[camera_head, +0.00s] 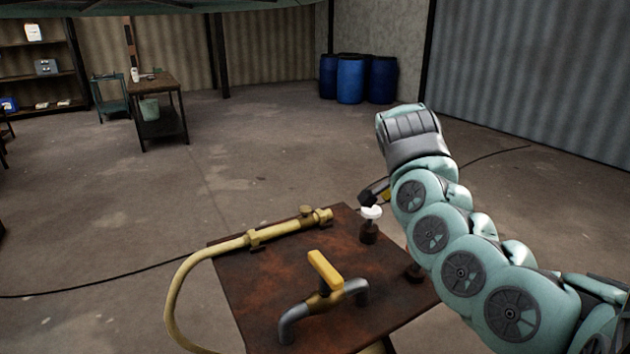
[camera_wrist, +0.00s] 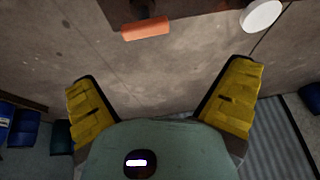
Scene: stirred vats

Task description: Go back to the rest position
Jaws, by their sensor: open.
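My gripper (camera_wrist: 165,105) is open and empty in the wrist view, its two yellow-padded fingers wide apart with floor showing between them. In the head view my arm reaches up from the lower right and bends over. The gripper (camera_head: 378,193) is mostly hidden behind it, close to a white knob (camera_head: 371,212) on a dark post. I cannot tell from that view how far apart they are. In the wrist view the white knob (camera_wrist: 262,15) and an orange bar (camera_wrist: 147,28) lie beyond the fingertips, clear of both fingers.
A rusty table (camera_head: 262,292) stands below the gripper. It carries a yellow-handled valve (camera_head: 325,270) on a bent pipe and a yellow hose (camera_head: 190,262) with a brass fitting. Blue barrels (camera_head: 350,80), a workbench (camera_head: 160,122) and shelves (camera_head: 35,60) stand far back. Open floor lies between.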

